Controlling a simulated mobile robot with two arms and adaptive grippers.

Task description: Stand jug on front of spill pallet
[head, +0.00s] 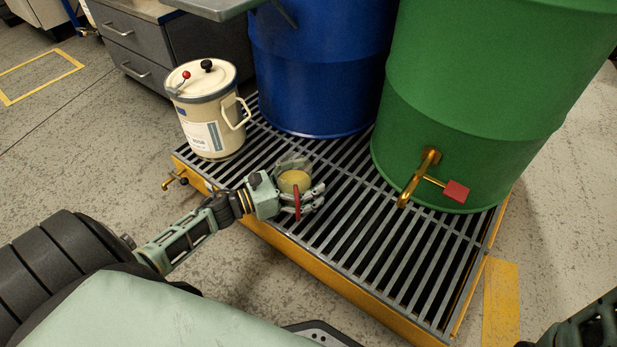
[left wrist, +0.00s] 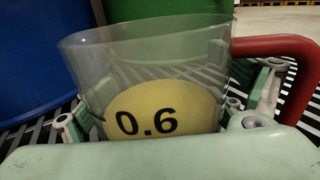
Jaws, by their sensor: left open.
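The jug (head: 294,181) is clear, with a yellow patch and a red handle, and is on or just above the grate at the front of the spill pallet (head: 345,278). In the left wrist view the jug (left wrist: 150,85) looks upright, its label reads 0.6, and its handle is at the right. My left gripper (head: 308,182) is open around the jug, fingers on both sides. The jug's base is hidden, so I cannot tell if it touches the grate. My right gripper is out of view; only part of that arm shows at the lower right.
A green drum (head: 480,90) with a brass tap (head: 418,178) stands at the pallet's right. A blue drum (head: 318,75) stands behind the jug. A cream can (head: 208,115) stands at the left corner. The grate right of the jug is clear.

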